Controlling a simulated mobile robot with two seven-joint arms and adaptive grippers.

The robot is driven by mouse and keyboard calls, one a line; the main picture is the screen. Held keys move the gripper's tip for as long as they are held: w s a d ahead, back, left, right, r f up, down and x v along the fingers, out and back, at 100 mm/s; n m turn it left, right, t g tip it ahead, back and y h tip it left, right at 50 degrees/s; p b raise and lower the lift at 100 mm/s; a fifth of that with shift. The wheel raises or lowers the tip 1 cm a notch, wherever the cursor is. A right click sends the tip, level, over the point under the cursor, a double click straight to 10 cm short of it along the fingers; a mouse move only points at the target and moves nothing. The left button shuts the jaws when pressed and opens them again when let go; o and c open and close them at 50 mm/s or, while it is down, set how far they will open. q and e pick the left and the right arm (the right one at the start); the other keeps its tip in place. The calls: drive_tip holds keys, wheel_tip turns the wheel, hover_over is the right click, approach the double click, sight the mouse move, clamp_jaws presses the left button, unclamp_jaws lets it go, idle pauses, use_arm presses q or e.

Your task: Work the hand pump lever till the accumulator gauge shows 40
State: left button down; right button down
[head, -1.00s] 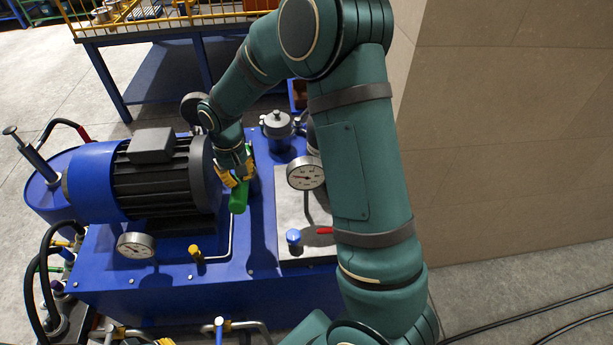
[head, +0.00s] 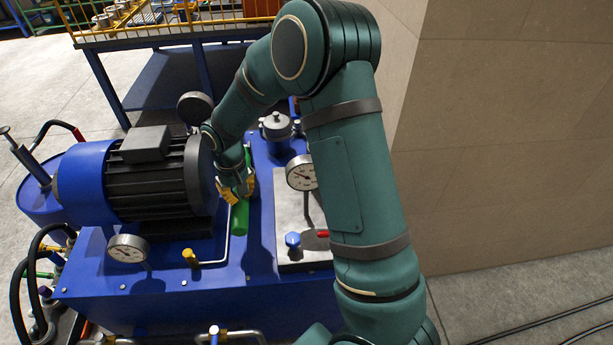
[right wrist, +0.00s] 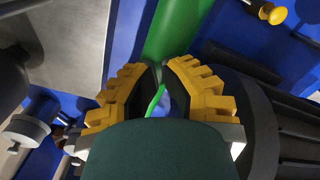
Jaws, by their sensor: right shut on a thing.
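The green cylindrical grip (head: 240,218), which looks like the pump lever's handle, stands out over the blue tank top beside the motor. It also shows in the right wrist view (right wrist: 178,28). My right gripper (head: 237,190), with yellow ribbed fingers, is shut on this green grip. In the wrist view its fingertips (right wrist: 162,72) nearly meet around a green part. The rest of the lever is hidden by my arm and gripper. A white dial gauge (head: 301,173) stands right of the grip, partly behind my arm; its reading is too small to tell. My left gripper is out of view.
A black-finned motor (head: 155,180) stands close left of the grip. Another white gauge (head: 127,248) is at the tank's front left, and a dark round dial (head: 196,108) is seen from behind. A yellow-knobbed valve (head: 190,257) and blue knob (head: 292,240) sit nearer me.

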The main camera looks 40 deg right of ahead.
drive_tip(key=shift+f, duration=0.45)
wheel_tip(320, 180, up, 6)
drive_tip(key=p, duration=0.4)
drive_tip(key=shift+r, duration=0.25)
wheel_tip(320, 180, up, 8)
drive_tip(key=p, duration=0.6)
drive_tip(key=shift+f, duration=0.2)
drive_tip(key=shift+f, duration=0.1)
idle(0.3)
